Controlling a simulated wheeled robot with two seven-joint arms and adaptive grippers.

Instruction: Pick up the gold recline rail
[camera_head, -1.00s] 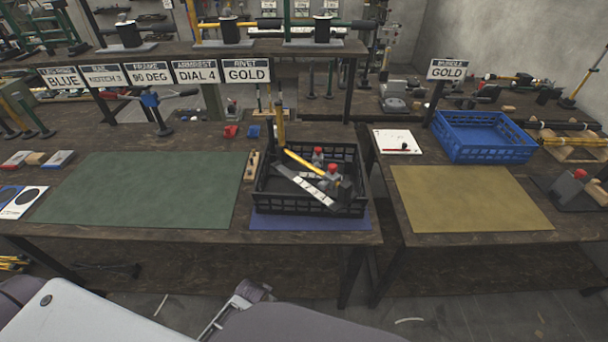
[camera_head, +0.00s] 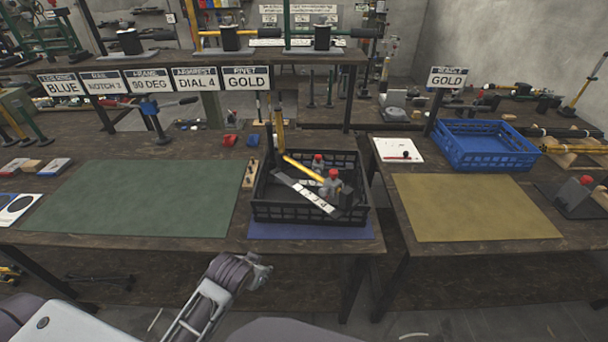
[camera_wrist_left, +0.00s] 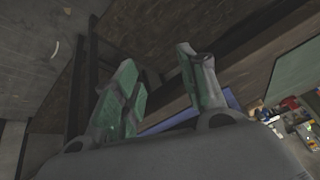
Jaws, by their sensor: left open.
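A yellow-gold bar (camera_head: 303,168) lies slanted in the black crate (camera_head: 310,214), its left end on the crate's back left side. It looks like the gold recline rail. A grey metal bar (camera_head: 296,186) and red-topped grey parts (camera_head: 333,181) lie beside it. My left gripper (camera_head: 262,268) is in front of the table edge, below and left of the crate, well apart from the bar. In the left wrist view its two green-padded fingers (camera_wrist_left: 165,80) are spread with nothing between them. That view does not show the bar. My right gripper is out of view.
The crate stands on a blue mat (camera_head: 300,231) at the table's right end. A clear green mat (camera_head: 140,198) lies left of it. A gap separates this table from the right one, with a yellow mat (camera_head: 470,205) and blue crate (camera_head: 485,145). Signs (camera_head: 247,78) hang behind.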

